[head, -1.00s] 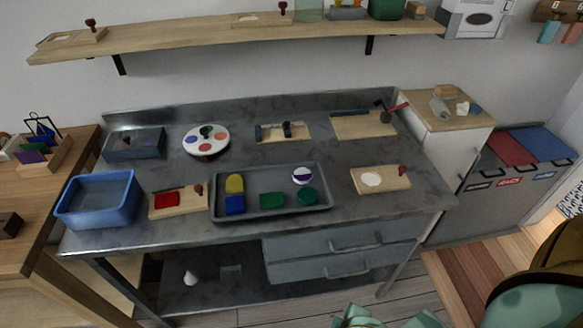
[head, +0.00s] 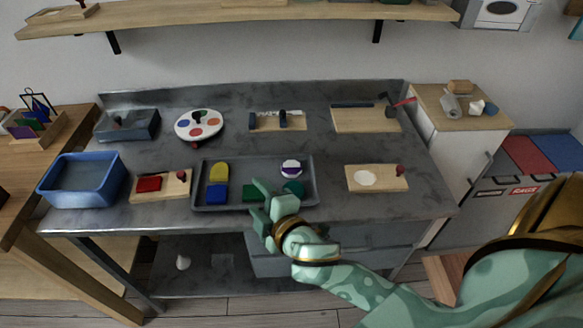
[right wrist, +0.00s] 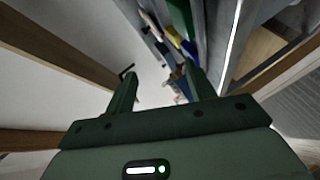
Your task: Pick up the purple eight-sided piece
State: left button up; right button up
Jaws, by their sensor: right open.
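A small white-and-purple piece (head: 291,168) stands at the back right of the dark grey tray (head: 244,176) in the head view; I cannot count its sides. My right gripper (head: 259,204) is open and empty, over the tray's front edge, in front and left of that piece and apart from it. Its two fingers also show in the right wrist view (right wrist: 162,82), spread apart with nothing between them. The purple piece cannot be made out in the right wrist view. My left gripper is not in view.
The tray also holds a yellow piece (head: 219,171), a blue block (head: 217,192), a green block (head: 250,192) and a dark green piece (head: 293,187). A blue bin (head: 84,190) stands left. A wooden board (head: 377,178) lies right.

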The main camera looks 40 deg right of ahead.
jog(key=w+a+r+n+t+y, duration=0.1)
jog(key=w+a+r+n+y, duration=0.2)
jog(key=a+r+n+y, duration=0.4)
jog(key=w+a+r+n+y, duration=0.2)
jog(key=a+r+n+y, duration=0.4)
jog(key=a+n, duration=0.15)
jog(key=n+g+h+b, duration=0.4)
jog(key=n+g+h, duration=1.05)
jog(key=n, duration=0.55)
send_over(292, 166)
jog(key=shift+m+g+y, duration=0.25)
jog(key=shift+g+y, duration=0.5)
jog(key=shift+y, duration=0.1)
notch_tip(292, 166, down, 13)
jog(key=shift+r, duration=0.1)
notch_tip(292, 166, down, 6)
jog(key=b, duration=0.3)
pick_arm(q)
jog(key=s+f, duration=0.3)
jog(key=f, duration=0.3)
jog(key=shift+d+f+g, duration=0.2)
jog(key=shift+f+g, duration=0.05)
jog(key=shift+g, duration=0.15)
